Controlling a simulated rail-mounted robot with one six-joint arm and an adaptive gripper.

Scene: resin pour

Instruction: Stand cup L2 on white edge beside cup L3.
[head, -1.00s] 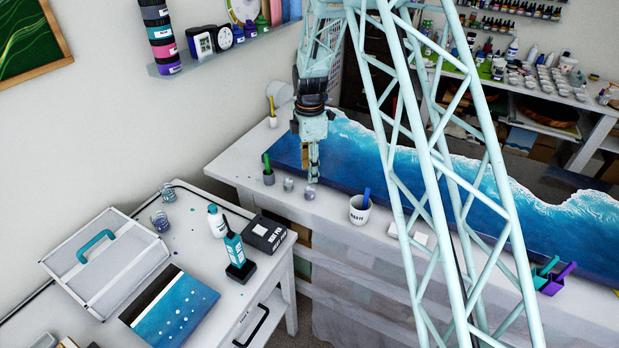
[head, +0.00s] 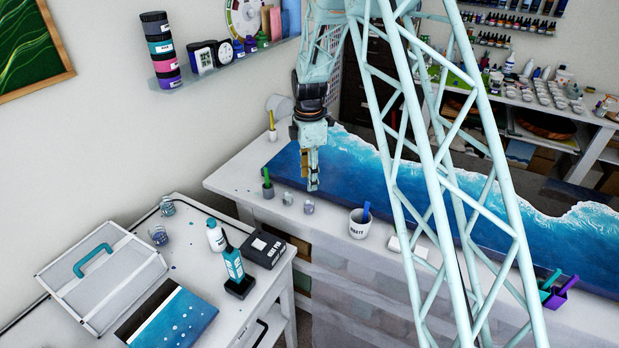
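Two small clear cups stand upright, side by side with a small gap, on the white edge in front of the blue resin wave panel (head: 400,190): a left cup (head: 288,198) and a right cup (head: 309,207). No labels can be read on them, so I cannot tell which is L2 or L3. My gripper (head: 313,187) points down just above and behind the right cup, over the panel's near edge, and appears clear of that cup. Its fingers are too small to tell their opening. Two more clear cups, one (head: 167,206) and another (head: 158,236), stand on the left table.
A grey pot with a green tool (head: 268,190) stands left of the cup pair. The left table holds a clear case (head: 105,275), bottles (head: 216,238) and a black box (head: 265,249).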

